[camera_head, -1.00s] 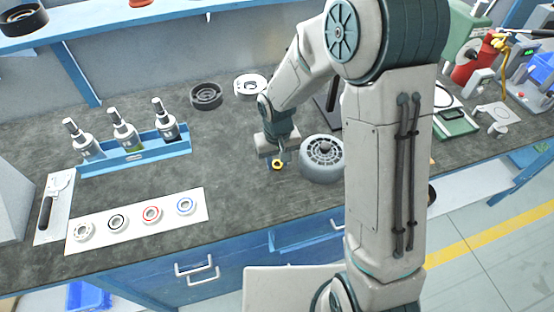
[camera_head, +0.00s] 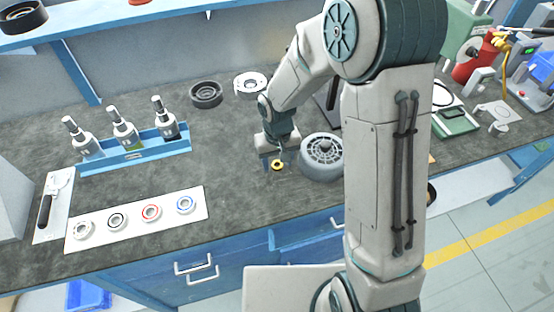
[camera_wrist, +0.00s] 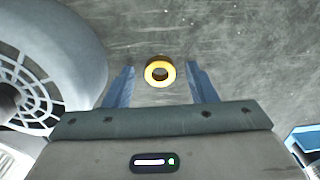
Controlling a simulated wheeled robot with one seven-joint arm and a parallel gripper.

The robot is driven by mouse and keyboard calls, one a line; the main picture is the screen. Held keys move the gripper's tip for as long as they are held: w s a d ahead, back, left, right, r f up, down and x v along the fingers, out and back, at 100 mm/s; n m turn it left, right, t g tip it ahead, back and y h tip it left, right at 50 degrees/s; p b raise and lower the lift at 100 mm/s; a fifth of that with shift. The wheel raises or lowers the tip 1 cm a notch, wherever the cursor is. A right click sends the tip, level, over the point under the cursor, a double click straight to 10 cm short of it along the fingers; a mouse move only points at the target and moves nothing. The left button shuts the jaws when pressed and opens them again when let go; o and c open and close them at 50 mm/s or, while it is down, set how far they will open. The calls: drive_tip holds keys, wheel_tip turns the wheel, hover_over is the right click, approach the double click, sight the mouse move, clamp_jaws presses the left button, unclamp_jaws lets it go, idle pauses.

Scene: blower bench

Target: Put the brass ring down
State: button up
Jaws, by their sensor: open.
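The brass ring (camera_head: 277,165) lies on the dark grey bench top, just left of the grey round blower housing. In the wrist view the ring (camera_wrist: 160,72) sits between the tips of my gripper (camera_wrist: 161,84), with a gap to each finger. My gripper (camera_head: 277,158) is open and low over the bench. The ring looks flat on the bench, with its hole facing up.
The blower housing (camera_head: 322,168) stands close to the right of my gripper; it fills the left of the wrist view (camera_wrist: 45,60). A white strip (camera_head: 135,226) with several rings lies front left. Bench between is clear.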

wheel_tip(320, 180, up, 13)
drive_tip(key=shift+f, duration=0.2)
drive_tip(key=s+d+r+m+t, duration=0.1)
drive_tip(key=s+d+r, duration=0.2)
drive_tip(key=s+d, duration=0.4)
drive_tip(key=s+d+r+m+t, duration=0.2)
drive_tip(key=s+d+r, duration=0.2)
drive_tip(key=s+d, duration=0.3)
drive_tip(key=shift+s+r, duration=0.2)
drive_tip(key=shift+s, duration=0.65)
